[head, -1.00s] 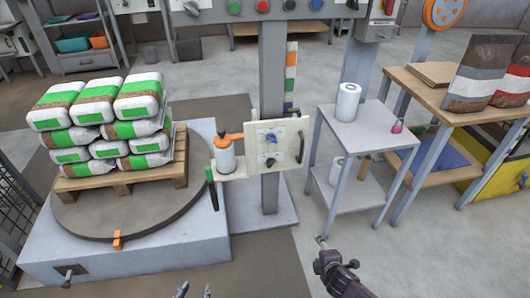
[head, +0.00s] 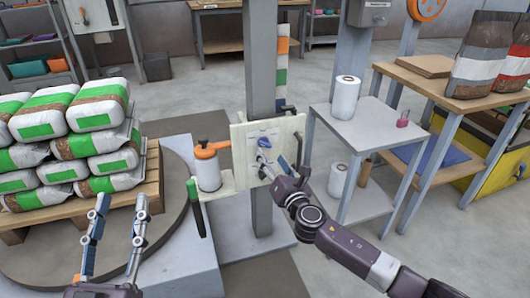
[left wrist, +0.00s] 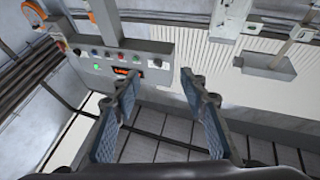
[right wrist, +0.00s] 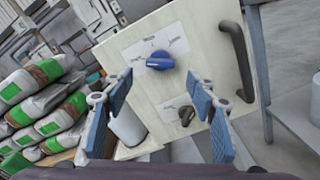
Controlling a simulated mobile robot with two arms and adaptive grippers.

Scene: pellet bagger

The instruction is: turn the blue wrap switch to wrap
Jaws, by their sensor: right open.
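The blue wrap switch (right wrist: 160,60) is a knob on a pale panel (right wrist: 205,50), with small labels around it that are too blurred to read surely. A dark knob (right wrist: 186,115) sits below it. In the head view the blue switch (head: 264,142) shows just above my right gripper (head: 272,165). My right gripper also shows in the right wrist view (right wrist: 160,100), open and empty, its fingers before the panel and below the blue switch. My left gripper (head: 120,207) is open and empty, left of the panel; it also shows in the left wrist view (left wrist: 157,88).
Stacked bags (head: 100,105) stand on a pallet on the turntable (head: 165,235) at left. A film roll (head: 208,172) with an orange top is beside the panel. A dark handle (right wrist: 237,60) projects at the panel's right. A grey side table (head: 375,120) stands right.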

